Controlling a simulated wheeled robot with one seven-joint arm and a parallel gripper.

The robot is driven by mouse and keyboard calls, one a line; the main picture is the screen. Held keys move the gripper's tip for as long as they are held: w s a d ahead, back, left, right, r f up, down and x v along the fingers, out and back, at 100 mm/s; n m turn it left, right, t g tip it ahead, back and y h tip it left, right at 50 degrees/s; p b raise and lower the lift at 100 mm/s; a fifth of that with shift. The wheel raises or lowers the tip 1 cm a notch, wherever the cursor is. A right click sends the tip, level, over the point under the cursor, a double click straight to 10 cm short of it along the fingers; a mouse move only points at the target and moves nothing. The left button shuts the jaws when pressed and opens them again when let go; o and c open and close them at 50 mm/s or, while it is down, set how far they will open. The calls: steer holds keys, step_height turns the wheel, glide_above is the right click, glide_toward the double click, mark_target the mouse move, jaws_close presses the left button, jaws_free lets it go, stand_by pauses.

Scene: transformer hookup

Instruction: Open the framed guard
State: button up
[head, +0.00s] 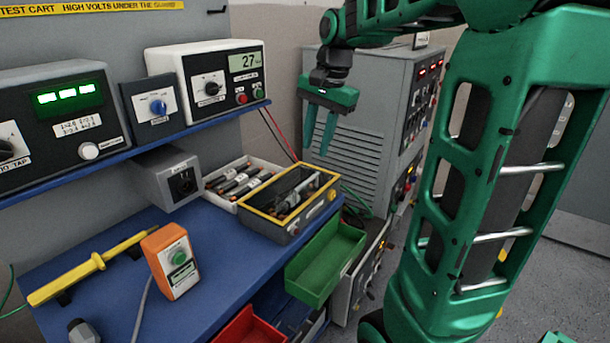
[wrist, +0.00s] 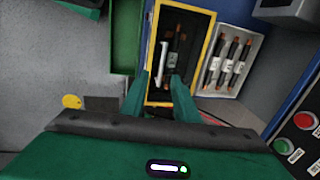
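The framed guard is a yellow frame (head: 258,212) lying flat over the top of a grey box (head: 290,232) at the right end of the blue bench. Dark cylindrical parts show inside the frame; whether a clear pane covers them I cannot tell. In the wrist view the yellow frame (wrist: 207,50) stands upright in the picture, with dark parts and a pale bar inside. My gripper (head: 317,148) is open and empty, fingers pointing down, above and apart from the box in the head view. In the wrist view its fingertips (wrist: 163,85) overlap the box's lower end.
A white tray of fuse-like cylinders (head: 240,183) sits left of the box. A green open drawer (head: 325,262) juts out below it. A grey cabinet (head: 365,130) stands behind.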

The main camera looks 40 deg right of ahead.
mark_target(308, 182)
steer(key=w+f, duration=0.1)
steer(key=f, duration=0.6)
steer(key=w+f, duration=0.1)
steer(key=f, duration=0.2)
steer(key=shift+w+a+f, duration=0.15)
steer(key=shift+w+a, duration=0.2)
jaws_close()
